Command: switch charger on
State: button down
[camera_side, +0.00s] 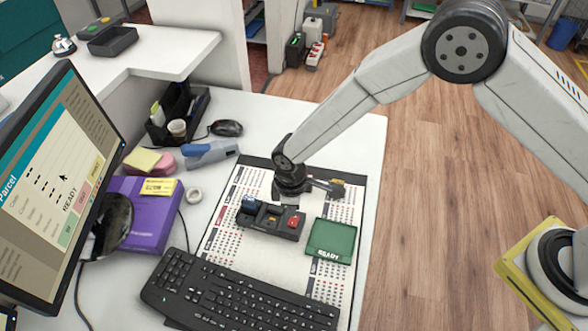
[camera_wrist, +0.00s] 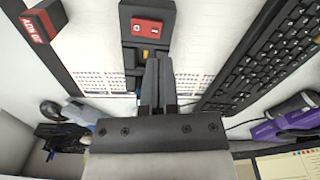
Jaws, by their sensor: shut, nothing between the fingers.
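The charger (camera_side: 266,226) is a dark block lying on the printed mat, with a red switch (camera_side: 293,221) at its right end. In the wrist view the charger (camera_wrist: 130,44) runs up from behind my fingers, and its red switch (camera_wrist: 146,27) shows beyond the fingertips. I cannot tell the switch's position. A blue piece (camera_side: 248,202) sits at the charger's left end in the side view. My gripper (camera_wrist: 157,62) is shut and empty, pointing down over the charger. In the side view my gripper (camera_side: 287,197) is just behind the charger. The fingers hide part of it.
A green READY plate (camera_side: 331,240) lies right of the charger. A keyboard (camera_side: 235,295) is in front. A stapler (camera_side: 210,153), purple box (camera_side: 140,215) and monitor (camera_side: 62,185) stand left.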

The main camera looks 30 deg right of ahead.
aim_at(292, 225)
jog(key=shift+f, duration=2.25)
jog(key=shift+f, duration=0.7)
dwell(1.3)
jog(key=shift+w+r, duration=0.1)
jog(key=shift+r, duration=1.9)
dwell(1.8)
